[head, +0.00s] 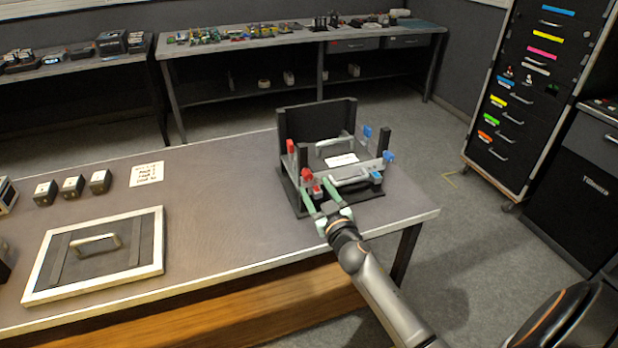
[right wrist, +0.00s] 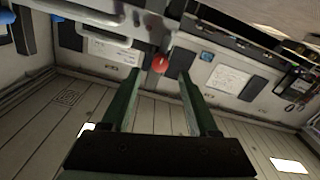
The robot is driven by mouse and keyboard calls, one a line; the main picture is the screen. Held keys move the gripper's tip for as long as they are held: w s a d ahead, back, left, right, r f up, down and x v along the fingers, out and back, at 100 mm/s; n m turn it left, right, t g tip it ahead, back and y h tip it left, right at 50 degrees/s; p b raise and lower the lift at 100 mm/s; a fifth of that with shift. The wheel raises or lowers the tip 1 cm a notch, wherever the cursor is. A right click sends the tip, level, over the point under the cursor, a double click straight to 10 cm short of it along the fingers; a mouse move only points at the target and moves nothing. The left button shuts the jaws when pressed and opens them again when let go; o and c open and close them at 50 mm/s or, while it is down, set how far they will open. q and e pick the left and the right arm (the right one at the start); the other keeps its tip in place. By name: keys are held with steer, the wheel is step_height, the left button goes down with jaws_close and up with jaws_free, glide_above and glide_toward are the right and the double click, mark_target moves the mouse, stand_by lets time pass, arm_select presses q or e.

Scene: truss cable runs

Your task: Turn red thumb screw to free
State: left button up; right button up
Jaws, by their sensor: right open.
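A dark fixture (head: 315,105) with a tall back plate and posts stands on the table. It carries red parts on its left side, including a red upper knob (head: 291,147), a red part on the left post (head: 304,173) and a small red one (head: 317,189) near the front. Blue parts (head: 388,157) sit on its right side. My right gripper (head: 319,196) is open at the fixture's front left corner. In the right wrist view a round red thumb screw (right wrist: 160,64) appears between the tips of the open green fingers (right wrist: 159,76), with gaps on both sides. My left gripper is not in view.
A framed panel with a handle (head: 150,262) lies on the table at left. Several small dark blocks (head: 73,186) and a paper note (head: 146,174) lie behind it. The table between panel and fixture is clear. A drawer cabinet (head: 535,85) stands at right.

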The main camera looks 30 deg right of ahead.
mark_target(309, 177)
steer(key=shift+x, duration=2.55)
steer(key=shift+c, duration=0.2)
jaws_close()
